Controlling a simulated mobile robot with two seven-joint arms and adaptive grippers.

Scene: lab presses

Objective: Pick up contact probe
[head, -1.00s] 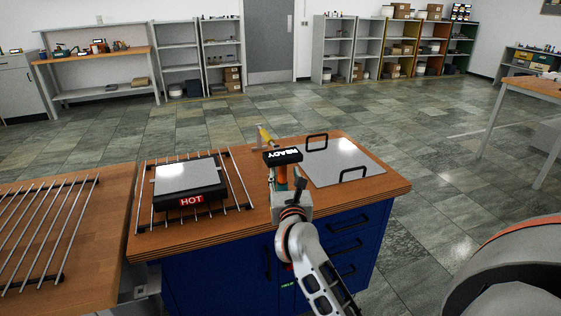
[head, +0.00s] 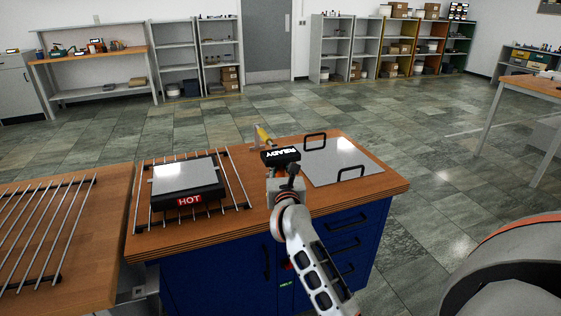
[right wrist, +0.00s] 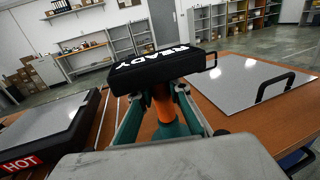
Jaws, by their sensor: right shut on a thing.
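A black block with white READY lettering (head: 281,155) stands near the middle of the wooden bench top. It also shows in the right wrist view (right wrist: 163,68), with an orange upright part (right wrist: 165,108) below it. I take this to be the contact probe. My right gripper (right wrist: 160,112) has its teal fingers on either side of the orange part, just under the block, and is shut on it. In the head view my right gripper (head: 285,176) is mostly hidden behind its own wrist. The probe's lower end is hidden. My left gripper is not in view.
A hot plate marked HOT (head: 189,200) stands on a metal rack left of the probe. A grey plate with two black handles (head: 340,160) lies to the right. A yellow-handled item (head: 263,135) stands just behind.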

